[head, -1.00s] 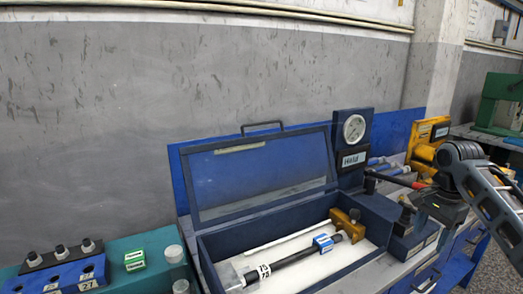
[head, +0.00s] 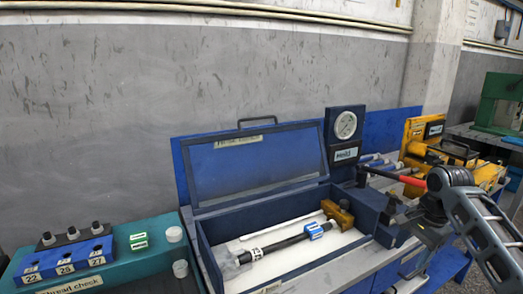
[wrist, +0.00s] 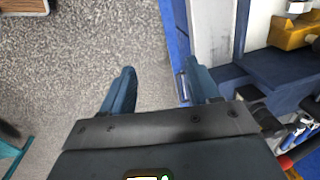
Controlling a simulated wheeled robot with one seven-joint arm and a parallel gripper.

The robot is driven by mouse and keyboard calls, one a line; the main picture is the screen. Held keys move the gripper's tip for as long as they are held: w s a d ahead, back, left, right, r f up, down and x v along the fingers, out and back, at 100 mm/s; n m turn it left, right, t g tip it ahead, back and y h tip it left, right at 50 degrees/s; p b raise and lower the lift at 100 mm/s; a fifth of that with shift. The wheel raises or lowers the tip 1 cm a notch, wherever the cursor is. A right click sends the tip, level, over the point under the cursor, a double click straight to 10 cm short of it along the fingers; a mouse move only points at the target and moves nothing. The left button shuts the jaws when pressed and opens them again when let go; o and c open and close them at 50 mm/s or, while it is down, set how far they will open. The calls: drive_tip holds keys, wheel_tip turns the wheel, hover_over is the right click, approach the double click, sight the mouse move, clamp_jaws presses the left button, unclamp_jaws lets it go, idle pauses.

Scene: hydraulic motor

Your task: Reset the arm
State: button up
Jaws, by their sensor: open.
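My arm shows at the right of the head view, with its dark wrist joint beside the red-handled lever of the bench. In the wrist view my gripper (wrist: 160,88) points down with its two blue fingers apart and nothing between them. The speckled floor and the blue edge of the bench lie below the fingers. The fingertips are not clear in the head view.
An open blue case (head: 207,243) holds a black rod (head: 283,243) with a blue label. A pressure gauge (head: 345,125) stands behind it. A teal block stand (head: 150,256) is at left, yellow equipment (head: 415,130) at right. Floor (wrist: 60,70) is clear.

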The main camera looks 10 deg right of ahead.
drive_tip(key=s+a+f+n+t+y, duration=0.1)
drive_tip(key=s+a+f+n+t, duration=0.1)
drive_tip(key=a+f, duration=0.55)
drive_tip(key=s+a+f+n+t+y, duration=0.15)
drive_tip(key=a+f, duration=0.25)
drive_tip(key=a, duration=0.7)
drive_tip(key=s+a+f+n+t, duration=0.2)
drive_tip(key=s+a+f+t, duration=0.2)
drive_tip(key=s+a, duration=0.7)
drive_tip(key=s+d+r+n+t+h, duration=0.1)
drive_tip(key=s+r, duration=0.1)
drive_tip(key=s, duration=0.8)
drive_tip(key=s+d+r+n+t+h, duration=0.1)
drive_tip(key=s+r+t+h, duration=0.1)
drive_tip(key=s, duration=0.7)
drive_tip(key=s+d+r+n+t, duration=0.1)
drive_tip(key=s+d+r+n, duration=0.1)
drive_tip(key=s+r, duration=0.5)
drive_tip(key=s+d+r+n+t, duration=0.2)
drive_tip(key=s+d+r+n, duration=0.1)
drive_tip(key=s+r+n, duration=0.2)
wheel_tip(320, 180, up, 4)
drive_tip(key=s, duration=0.2)
drive_tip(key=shift+s+r, duration=0.15)
drive_tip(key=shift+s, duration=0.25)
